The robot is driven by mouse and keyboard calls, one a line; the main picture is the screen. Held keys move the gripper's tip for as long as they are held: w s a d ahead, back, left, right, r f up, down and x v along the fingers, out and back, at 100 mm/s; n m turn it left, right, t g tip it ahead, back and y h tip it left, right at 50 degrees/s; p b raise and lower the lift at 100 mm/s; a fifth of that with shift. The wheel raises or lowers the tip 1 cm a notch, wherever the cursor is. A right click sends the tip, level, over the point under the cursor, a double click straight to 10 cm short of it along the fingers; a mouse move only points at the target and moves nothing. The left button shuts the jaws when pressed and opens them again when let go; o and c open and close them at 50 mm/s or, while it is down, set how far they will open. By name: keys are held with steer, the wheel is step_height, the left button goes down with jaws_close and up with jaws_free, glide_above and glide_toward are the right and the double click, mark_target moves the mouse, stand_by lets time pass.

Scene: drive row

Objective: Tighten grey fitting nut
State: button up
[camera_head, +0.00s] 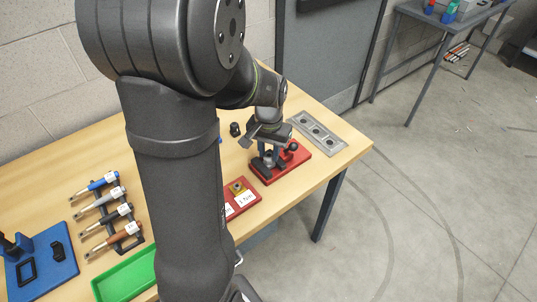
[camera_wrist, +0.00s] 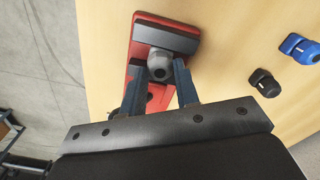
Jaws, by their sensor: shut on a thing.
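The grey fitting nut (camera_wrist: 160,64) shows in the wrist view as a rounded grey piece at a dark block on a red base (camera_wrist: 140,80). My gripper (camera_wrist: 160,72) has its two fingers on either side of the nut and is shut on it. In the head view my gripper (camera_head: 267,152) reaches down onto the red base (camera_head: 297,167), which carries dark blocks and a dark round knob (camera_head: 293,146). The nut itself is hard to make out there, behind my fingers.
A grey plate with holes (camera_head: 333,146) lies right of the red base. A small red stand with white labels (camera_head: 245,199), a rack of several coloured-handled tools (camera_head: 129,238), a green tray (camera_head: 126,277) and a blue fixture (camera_head: 62,271) lie left. A black cap (camera_wrist: 265,82) and blue part (camera_wrist: 301,48) stand nearby.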

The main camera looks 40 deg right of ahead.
mark_target(269, 155)
steer(key=m, duration=1)
steer(key=shift+m, duration=0.4)
steer(key=o, duration=1.6)
steer(key=shift+r, duration=0.1)
steer(key=shift+r, duration=3.4)
